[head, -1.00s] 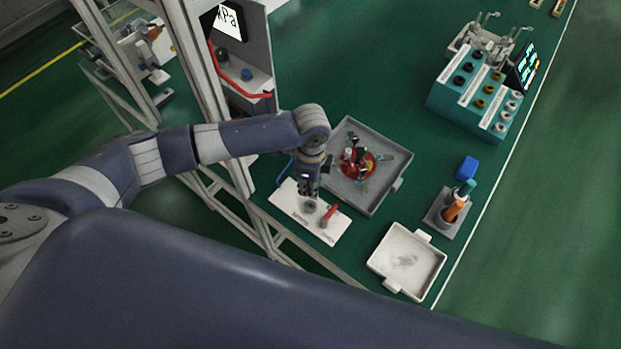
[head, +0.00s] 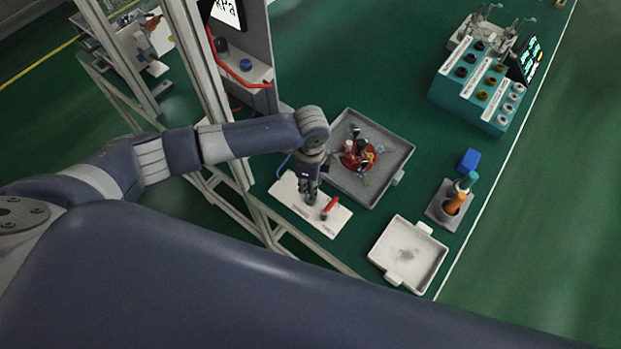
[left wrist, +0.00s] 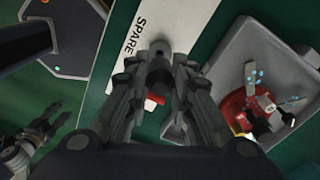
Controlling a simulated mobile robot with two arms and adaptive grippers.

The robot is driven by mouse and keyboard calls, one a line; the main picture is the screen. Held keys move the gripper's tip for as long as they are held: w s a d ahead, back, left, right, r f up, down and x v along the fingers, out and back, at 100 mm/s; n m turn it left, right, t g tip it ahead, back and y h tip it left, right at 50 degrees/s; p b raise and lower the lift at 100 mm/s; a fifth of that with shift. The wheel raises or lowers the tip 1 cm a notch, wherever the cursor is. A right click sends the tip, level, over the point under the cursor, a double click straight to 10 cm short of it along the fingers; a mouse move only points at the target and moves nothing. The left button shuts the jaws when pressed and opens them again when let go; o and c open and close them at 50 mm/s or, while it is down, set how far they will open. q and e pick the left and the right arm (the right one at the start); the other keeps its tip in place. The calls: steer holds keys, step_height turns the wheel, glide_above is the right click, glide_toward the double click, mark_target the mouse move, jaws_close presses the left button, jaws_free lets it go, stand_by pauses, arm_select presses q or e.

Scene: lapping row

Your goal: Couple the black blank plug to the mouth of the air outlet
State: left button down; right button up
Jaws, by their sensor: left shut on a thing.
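My left gripper (head: 310,197) is low over the white board (head: 287,195), pointing down. In the left wrist view its fingers (left wrist: 158,84) are shut on a small dark cylinder, which looks like the black blank plug (left wrist: 158,70). I cannot tell whether the plug touches the board. The red assembly (head: 357,158) with thin pale arms and dark parts lies in the grey tray (head: 399,176), right of the gripper; it also shows in the left wrist view (left wrist: 236,106). I cannot make out the mouth of the air outlet.
A red-handled piece (head: 330,207) stands on the board close to the gripper. A white tray (head: 437,262), a holder with orange and teal handles (head: 453,203), a blue block (head: 468,159) and a teal rack (head: 465,97) stand to the right. Frame posts (head: 205,85) rise left.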

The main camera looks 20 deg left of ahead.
arm_select(q)
steer(key=shift+f+b, duration=0.4)
steer(key=shift+f, duration=0.7)
steer(key=shift+p, duration=0.3)
steer(key=shift+p, duration=0.6)
stand_by(0.8)
steer(key=shift+f+b, duration=0.85)
steer(key=shift+f, duration=0.5)
steer(key=c, duration=1.3)
jaws_free()
steer(key=shift+c, duration=0.2)
